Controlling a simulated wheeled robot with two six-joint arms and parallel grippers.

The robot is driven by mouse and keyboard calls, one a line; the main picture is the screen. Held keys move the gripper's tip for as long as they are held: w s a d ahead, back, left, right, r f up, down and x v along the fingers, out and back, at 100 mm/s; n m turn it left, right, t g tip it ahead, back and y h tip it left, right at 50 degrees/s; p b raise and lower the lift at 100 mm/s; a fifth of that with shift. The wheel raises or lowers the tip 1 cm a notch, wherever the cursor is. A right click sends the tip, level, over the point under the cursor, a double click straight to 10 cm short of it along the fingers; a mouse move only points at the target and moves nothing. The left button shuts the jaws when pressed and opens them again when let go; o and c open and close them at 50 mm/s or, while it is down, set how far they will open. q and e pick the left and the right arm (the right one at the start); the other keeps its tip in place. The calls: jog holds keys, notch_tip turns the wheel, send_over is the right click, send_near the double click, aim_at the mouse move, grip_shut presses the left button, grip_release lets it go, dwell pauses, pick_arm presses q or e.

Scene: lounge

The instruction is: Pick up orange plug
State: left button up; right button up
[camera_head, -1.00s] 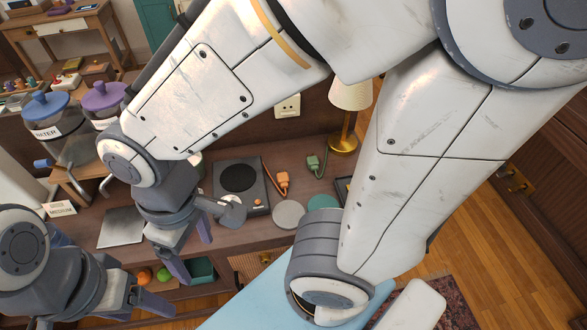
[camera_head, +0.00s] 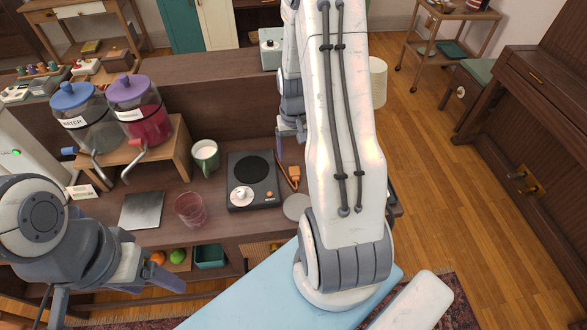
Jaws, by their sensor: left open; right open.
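The orange plug (camera_head: 294,175) lies on the brown cabinet top, just right of the dark single-burner hot plate (camera_head: 251,170). Its right side is close to my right arm, which partly blocks the view there. My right gripper (camera_head: 291,138) is open, pointing down above the back of the cabinet, slightly beyond the plug and apart from it. Its fingers are small and partly hidden by the arm. My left gripper (camera_head: 108,292) is open and empty at the lower left, in front of the cabinet. The green plug seen earlier is hidden behind my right arm.
A green mug (camera_head: 205,157), a pink glass (camera_head: 189,209), a grey plate (camera_head: 142,210) and a grey disc (camera_head: 297,206) share the cabinet top. Two drink dispensers (camera_head: 140,110) stand on a wooden riser (camera_head: 178,150) at left. A lamp shade (camera_head: 378,82) shows behind my arm.

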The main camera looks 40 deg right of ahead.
aim_at(294, 169)
jog(key=shift+f, duration=0.8)
jog(key=shift+f+p, duration=0.75)
jog(key=shift+f, duration=1.9)
jog(key=shift+c, duration=0.3)
grip_shut()
